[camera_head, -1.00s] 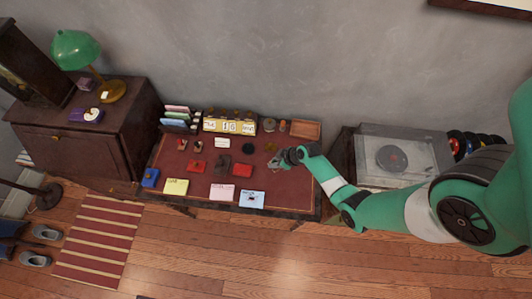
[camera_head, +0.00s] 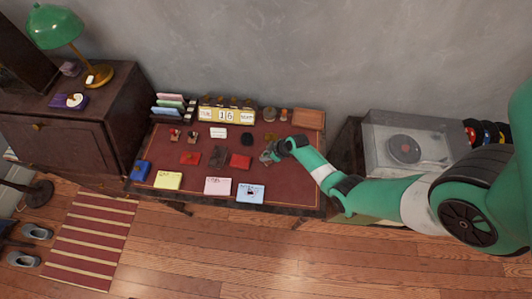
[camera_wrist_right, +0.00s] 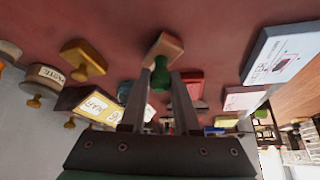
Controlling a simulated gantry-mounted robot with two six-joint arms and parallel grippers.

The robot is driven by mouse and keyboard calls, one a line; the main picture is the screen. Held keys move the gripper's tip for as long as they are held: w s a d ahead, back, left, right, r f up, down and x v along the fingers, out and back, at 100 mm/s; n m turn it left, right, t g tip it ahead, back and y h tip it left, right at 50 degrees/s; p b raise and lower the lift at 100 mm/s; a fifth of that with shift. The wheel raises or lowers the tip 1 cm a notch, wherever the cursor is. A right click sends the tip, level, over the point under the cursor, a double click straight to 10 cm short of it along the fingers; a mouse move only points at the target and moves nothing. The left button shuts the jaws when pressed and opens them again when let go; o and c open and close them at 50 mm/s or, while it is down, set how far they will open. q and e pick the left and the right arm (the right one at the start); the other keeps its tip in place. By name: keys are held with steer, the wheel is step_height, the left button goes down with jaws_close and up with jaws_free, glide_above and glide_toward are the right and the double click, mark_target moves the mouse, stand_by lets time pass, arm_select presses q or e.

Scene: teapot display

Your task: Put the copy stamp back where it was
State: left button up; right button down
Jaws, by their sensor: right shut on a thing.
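My right gripper (camera_head: 268,156) is low over the right part of the red desk mat (camera_head: 185,145). In the right wrist view my right gripper (camera_wrist_right: 158,82) is shut on a small stamp by its green handle (camera_wrist_right: 160,76). The stamp's wooden base (camera_wrist_right: 163,48) points toward the red mat and looks tilted. I cannot tell whether it touches the mat. No label is readable on this stamp, so I cannot tell whether it is the copy stamp. My left gripper is out of view.
A yellow stamp (camera_wrist_right: 82,60) and a labelled round item (camera_wrist_right: 45,80) stand nearby. A calendar (camera_head: 228,115) is at the desk's back. Yellow (camera_head: 168,180), pink (camera_head: 218,186) and blue (camera_head: 250,192) cards lie along the front. A turntable (camera_head: 405,150) is right of the desk.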

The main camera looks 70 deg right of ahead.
steer(key=shift+f, duration=0.25)
steer(key=c, duration=0.6)
jaws_free()
steer(key=shift+r, duration=0.1)
steer(key=shift+c, duration=0.2)
steer(key=p+v, duration=1.2)
steer(key=shift+r, duration=0.15)
